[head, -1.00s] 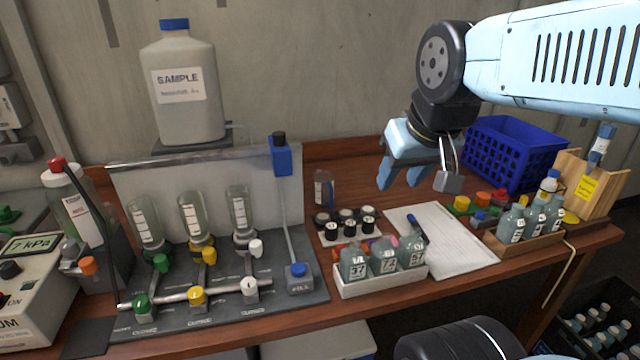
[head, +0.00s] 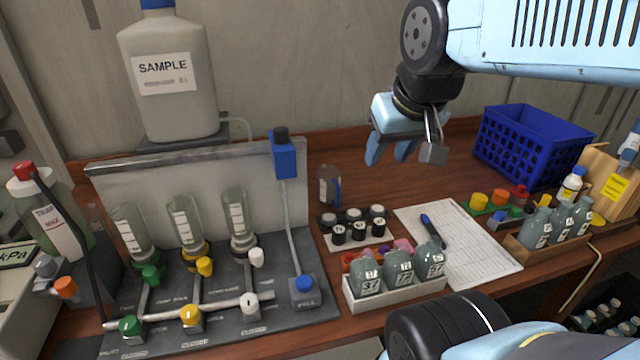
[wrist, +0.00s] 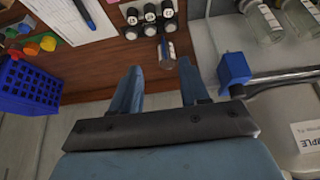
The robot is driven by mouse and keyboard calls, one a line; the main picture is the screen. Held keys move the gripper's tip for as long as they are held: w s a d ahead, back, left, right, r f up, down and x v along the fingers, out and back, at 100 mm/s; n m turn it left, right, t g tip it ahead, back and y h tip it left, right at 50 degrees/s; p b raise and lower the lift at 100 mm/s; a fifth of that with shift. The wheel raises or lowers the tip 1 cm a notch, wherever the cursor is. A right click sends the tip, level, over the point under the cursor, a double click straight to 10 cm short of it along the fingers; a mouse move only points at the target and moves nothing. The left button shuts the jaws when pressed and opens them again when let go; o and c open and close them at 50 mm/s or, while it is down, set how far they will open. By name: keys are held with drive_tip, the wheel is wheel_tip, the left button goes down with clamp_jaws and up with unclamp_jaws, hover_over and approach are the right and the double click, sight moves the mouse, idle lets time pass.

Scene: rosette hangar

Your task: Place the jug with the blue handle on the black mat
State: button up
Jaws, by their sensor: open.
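The jug with the blue handle (head: 327,184) is a small clear vessel standing upright on the wooden bench behind the black-capped vials, its handle to the right. In the wrist view the jug (wrist: 167,52) lies just beyond the gap between my fingertips. My gripper (head: 389,155) is open and empty, pointing down, above and to the right of the jug in the head view; its two fingers also show in the wrist view (wrist: 159,70). A dark patch that looks like the black mat (head: 70,350) is at the bottom left, partly cut off by the frame edge.
The valve rig (head: 215,310) with upturned bottles fills the left of the bench. Vials (head: 355,230) and a white tray (head: 395,290) of bottles stand in front of the jug. A paper (head: 470,250) and blue basket (head: 530,145) are to the right. The bench behind the paper is clear.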

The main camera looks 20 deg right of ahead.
drive_tip(key=w+f+g, duration=0.3)
drive_tip(key=w+f, duration=0.1)
drive_tip(key=w, duration=1)
drive_tip(key=m+g, duration=0.1)
drive_tip(key=g, duration=0.2)
hover_over(338, 186)
wheel_tip(338, 186, down, 11)
drive_tip(key=shift+a+f, duration=0.1)
wheel_tip(338, 186, down, 8)
drive_tip(key=shift+f, duration=0.1)
drive_tip(key=shift+w+d+f, duration=0.1)
drive_tip(key=shift+f, duration=1.2)
drive_tip(key=shift+w+d+f, duration=0.1)
drive_tip(key=shift+f, duration=1.15)
drive_tip(key=shift+s, duration=0.1)
clamp_jaws()
